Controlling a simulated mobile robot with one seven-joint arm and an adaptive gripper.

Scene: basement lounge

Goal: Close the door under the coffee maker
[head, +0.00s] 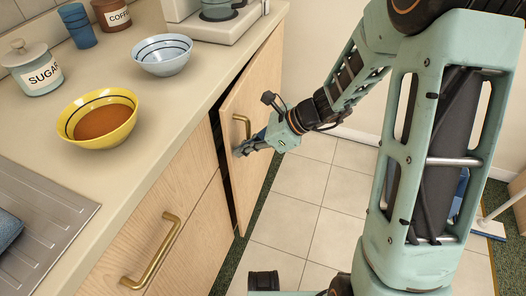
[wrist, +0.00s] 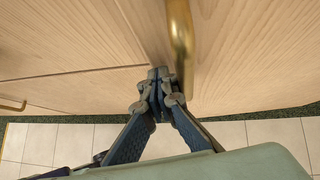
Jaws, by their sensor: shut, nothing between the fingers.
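The wooden cabinet door (head: 256,120) under the coffee maker (head: 219,12) stands slightly ajar, with a dark gap along its left edge. A brass handle (head: 243,125) is on the door near that edge. My gripper (head: 240,152) is shut and empty, at the door's front near the left edge, just below the handle. In the wrist view, the shut fingertips (wrist: 158,74) are beside the brass handle (wrist: 181,40) and close to the door face (wrist: 240,60). I cannot tell whether they touch it. Only the lower part of the coffee maker shows.
The counter (head: 170,105) above holds a yellow bowl (head: 75,125), a pale blue bowl (head: 161,66), a sugar jar (head: 38,78) and cups. A neighbouring cabinet front with a brass handle (head: 160,250) is at lower left. Tiled floor (head: 300,215) is clear before the door; a mop (head: 488,228) is at right.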

